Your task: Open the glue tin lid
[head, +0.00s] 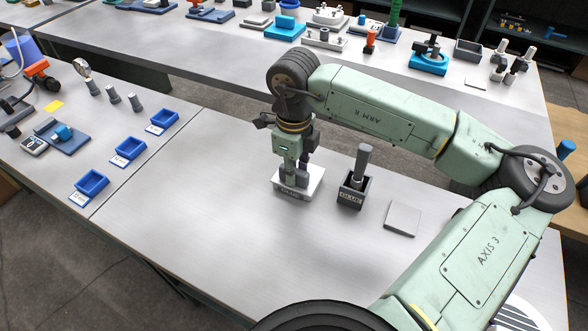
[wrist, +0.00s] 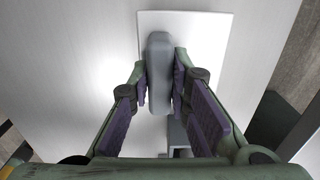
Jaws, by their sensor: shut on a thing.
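The glue tin appears to be the low, pale square container (head: 313,184) with a dark label on its front, standing on the bench below my gripper. Its top shows in the wrist view as a flat white square (wrist: 208,40). A grey, upright bar-like grip (wrist: 159,75) stands over this white top. My gripper (head: 297,178) points straight down over the tin. In the wrist view its two purple-padded fingers (wrist: 160,82) are shut on the grey grip, one on each side. My fingers hide part of the lid, and I cannot tell whether the lid is raised.
A dark holder (head: 351,193) with a grey-handled tool (head: 362,160) upright in it stands just right of the tin. A flat grey square plate (head: 403,218) lies further right. Blue bins (head: 91,183) line the left bench. The bench front is clear.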

